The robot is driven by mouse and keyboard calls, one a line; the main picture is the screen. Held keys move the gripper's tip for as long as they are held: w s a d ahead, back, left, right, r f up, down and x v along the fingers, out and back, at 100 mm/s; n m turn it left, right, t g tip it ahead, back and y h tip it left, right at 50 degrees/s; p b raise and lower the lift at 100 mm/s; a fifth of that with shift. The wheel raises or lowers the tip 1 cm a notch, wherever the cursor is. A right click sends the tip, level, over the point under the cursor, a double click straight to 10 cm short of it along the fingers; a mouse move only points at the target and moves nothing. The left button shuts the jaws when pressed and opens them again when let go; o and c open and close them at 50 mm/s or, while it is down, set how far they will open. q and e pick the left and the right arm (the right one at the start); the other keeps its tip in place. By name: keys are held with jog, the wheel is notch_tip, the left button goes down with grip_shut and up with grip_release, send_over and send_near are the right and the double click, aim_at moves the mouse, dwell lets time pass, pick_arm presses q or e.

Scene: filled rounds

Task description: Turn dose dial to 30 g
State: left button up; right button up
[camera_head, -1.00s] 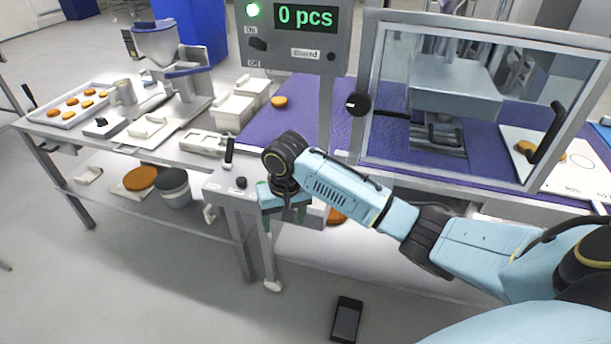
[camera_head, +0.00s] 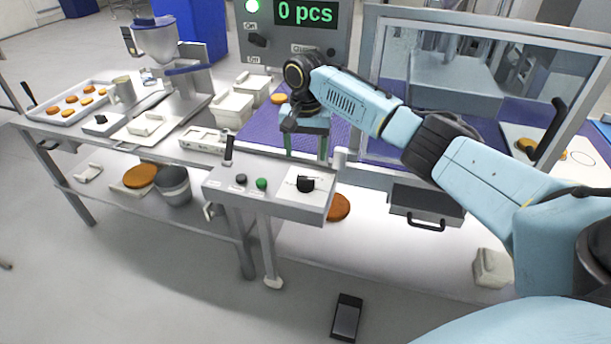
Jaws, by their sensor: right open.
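The dose dial appears to be the black knob (camera_head: 305,184) on a white scale plate, at the right of the top of a grey control box (camera_head: 268,203). Its markings are too small to read. My right gripper (camera_head: 307,158) is open and empty, its teal fingers pointing down just above and behind the knob in the picture, apart from it. My left gripper is not in view.
On the control box are a black lever (camera_head: 229,150), a dark button (camera_head: 241,179) and a green button (camera_head: 262,184). Behind stand a panel reading "0 pcs" (camera_head: 305,14) and a framed clear guard (camera_head: 365,85). A drawer (camera_head: 425,205) sits at right.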

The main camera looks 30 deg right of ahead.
aim_at(306, 178)
notch_tip(306, 178, down, 9)
jog(key=shift+r+b, duration=0.2)
jog(key=shift+b, duration=0.25)
jog(key=c, duration=1)
jog(key=shift+p, duration=0.3)
